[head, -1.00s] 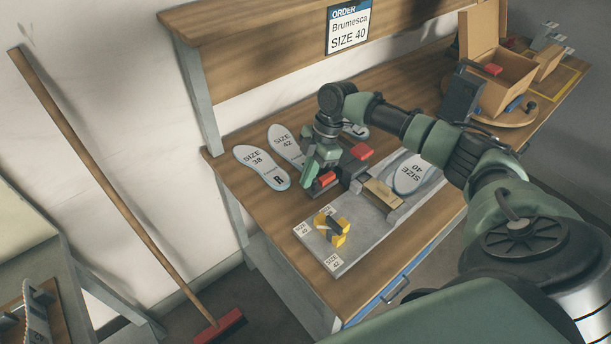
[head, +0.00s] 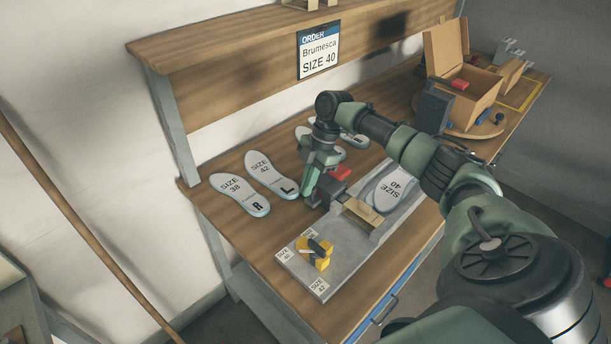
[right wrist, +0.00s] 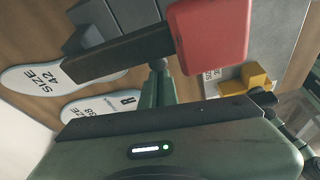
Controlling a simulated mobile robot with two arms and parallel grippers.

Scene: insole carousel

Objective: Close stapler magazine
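The stapler is dark with a red part (head: 341,172). It sits on the bench by the far long side of the grey board (head: 300,275). My right gripper (head: 316,200) reaches down beside it, pointing at its dark body. In the right wrist view, the red block (right wrist: 208,36) and a dark bar lie close in front of the gripper's body. The gripper's fingers are hard to make out, so I cannot tell whether they are shut on the stapler. How far the magazine stands open is also hidden. My left gripper is out of view.
Insoles, including size 38 (head: 238,194) and size 42 (head: 270,174), lie left of and behind my gripper. The board holds a size 40 insole (head: 391,187), a brass-coloured plate (head: 363,212) and a yellow-black tool (head: 317,252). An open cardboard box (head: 463,98) stands farther right.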

